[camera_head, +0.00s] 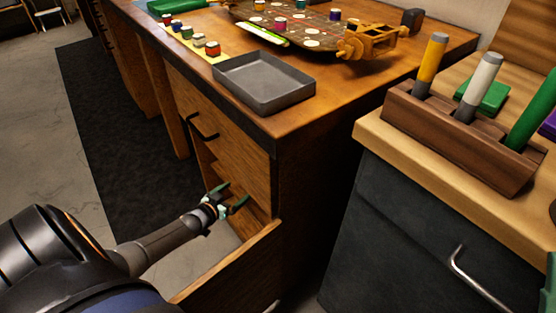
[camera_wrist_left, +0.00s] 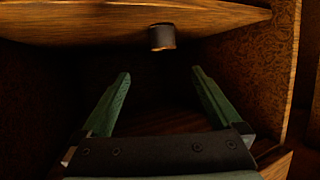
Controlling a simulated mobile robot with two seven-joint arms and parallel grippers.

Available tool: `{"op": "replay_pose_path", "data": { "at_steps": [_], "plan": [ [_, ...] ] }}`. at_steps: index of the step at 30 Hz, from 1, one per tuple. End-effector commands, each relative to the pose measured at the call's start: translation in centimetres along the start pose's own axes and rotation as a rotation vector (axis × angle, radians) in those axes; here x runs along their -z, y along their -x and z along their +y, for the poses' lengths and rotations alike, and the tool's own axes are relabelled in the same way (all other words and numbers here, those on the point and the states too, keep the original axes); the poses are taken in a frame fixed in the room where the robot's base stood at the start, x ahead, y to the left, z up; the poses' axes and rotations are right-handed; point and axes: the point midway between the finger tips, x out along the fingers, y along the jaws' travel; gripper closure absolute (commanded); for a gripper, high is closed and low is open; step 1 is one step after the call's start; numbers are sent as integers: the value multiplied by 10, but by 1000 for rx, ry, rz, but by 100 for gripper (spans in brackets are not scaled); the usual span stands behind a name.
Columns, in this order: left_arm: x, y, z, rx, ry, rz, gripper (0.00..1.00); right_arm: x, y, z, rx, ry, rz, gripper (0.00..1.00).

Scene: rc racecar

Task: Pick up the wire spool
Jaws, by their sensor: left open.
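My left gripper (camera_head: 232,196) reaches into the open lower drawer (camera_head: 235,262) of the wooden desk. In the left wrist view its two green fingers (camera_wrist_left: 160,73) are spread apart with nothing between them. A small dark cylinder (camera_wrist_left: 162,38) shows ahead of the fingertips, at the edge of a wooden panel, apart from the fingers. I cannot tell whether it is the wire spool. No wire spool can be made out for certain in the head view, where the drawer's front panel hides most of its inside. My right gripper cannot be made out.
The wooden desk (camera_head: 190,75) carries a grey tray (camera_head: 262,84), several small jars and an orange part (camera_head: 368,40). A dark cabinet (camera_head: 400,230) stands at right, topped by a wooden tool holder (camera_head: 455,135). Drawer walls lie close around the left gripper.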

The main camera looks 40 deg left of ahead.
Motion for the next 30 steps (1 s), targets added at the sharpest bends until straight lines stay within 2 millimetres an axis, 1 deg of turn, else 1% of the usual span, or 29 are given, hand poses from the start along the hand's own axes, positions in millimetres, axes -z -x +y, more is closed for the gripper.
{"op": "replay_pose_path", "data": {
  "at_steps": [1,10,13,20,26,30],
  "plan": [
    [-3,-7,0,-1,-1,2,2,-3,5,-3,2,0,3,73],
    [-4,-55,-1,0,-1,3,2,-26,27,-17,4,-53,-4,73],
    [-3,-66,-1,0,-1,2,2,-30,31,-20,6,-67,-7,73],
    [-2,-76,-2,0,-1,1,2,-36,37,-24,7,-82,-11,73],
    [-8,-99,-7,1,-3,2,2,-53,55,-35,15,-92,-22,73],
    [-8,-114,-7,0,-1,2,2,-63,64,-42,26,-76,-30,73]
  ]
}}
